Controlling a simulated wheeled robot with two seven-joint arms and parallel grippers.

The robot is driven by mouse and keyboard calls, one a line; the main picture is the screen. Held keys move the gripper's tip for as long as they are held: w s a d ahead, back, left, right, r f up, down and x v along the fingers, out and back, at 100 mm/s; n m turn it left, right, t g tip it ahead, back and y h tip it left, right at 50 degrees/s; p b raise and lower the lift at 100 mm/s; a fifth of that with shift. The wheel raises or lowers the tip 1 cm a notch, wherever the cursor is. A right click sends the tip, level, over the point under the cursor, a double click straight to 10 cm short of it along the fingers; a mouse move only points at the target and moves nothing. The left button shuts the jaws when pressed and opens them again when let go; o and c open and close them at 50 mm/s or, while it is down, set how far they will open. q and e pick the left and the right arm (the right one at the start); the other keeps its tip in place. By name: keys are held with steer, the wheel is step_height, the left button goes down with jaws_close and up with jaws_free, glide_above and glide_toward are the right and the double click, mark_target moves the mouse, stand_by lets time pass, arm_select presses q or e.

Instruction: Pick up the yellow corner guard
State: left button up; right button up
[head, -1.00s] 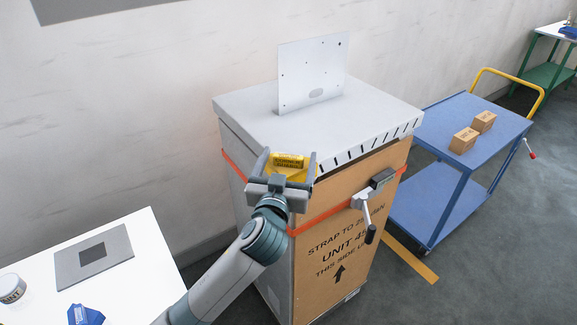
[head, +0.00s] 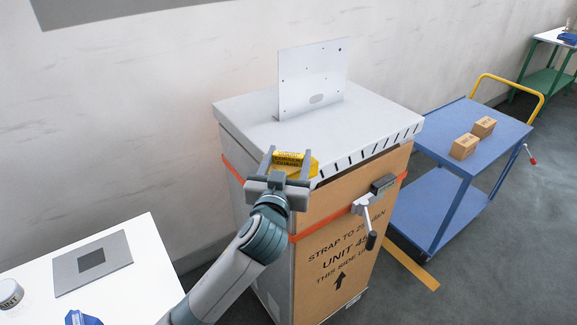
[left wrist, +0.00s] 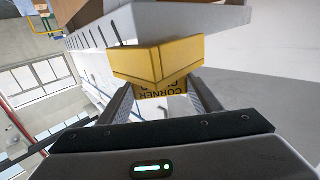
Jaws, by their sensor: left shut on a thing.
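The yellow corner guard (head: 296,164), with dark lettering, is at the near corner of the grey lid on the tall carton (head: 345,215). My left gripper (head: 288,161) is shut on the guard, with one finger on each side of it. In the left wrist view the guard (left wrist: 160,62) shows as a folded yellow piece marked "CORNER" between the fingers (left wrist: 163,97), close against the lid's pale edge. I cannot tell whether it still touches the lid. My right gripper is not in view.
An orange strap (head: 308,230) with a ratchet handle (head: 367,222) runs round the carton. A white upright plate (head: 311,75) stands on the lid. A blue cart (head: 440,165) with two small boxes is at the right. A white table (head: 140,270) is at the lower left.

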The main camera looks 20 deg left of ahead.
arm_select(q)
step_height(320, 180, up, 8)
steer(key=shift+f+b, duration=0.1)
steer(key=shift+b, duration=0.75)
steer(key=shift+f, duration=0.15)
steer(key=shift+w+d+f+b, duration=0.2)
steer(key=shift+f+b, duration=0.4)
steer(key=shift+f, duration=0.3)
steer(key=shift+w+d+f+b, duration=0.1)
steer(key=shift+d+f+b, duration=0.05)
steer(key=shift+f+b, duration=0.6)
steer(key=shift+w+d+f+b, duration=0.2)
steer(key=shift+f+b, duration=0.3)
steer(key=shift+f, duration=0.5)
steer(key=shift+s+f+b, duration=0.1)
steer(key=shift+f+b, duration=1)
steer(key=shift+f, duration=1.2)
steer(key=o, duration=1.2)
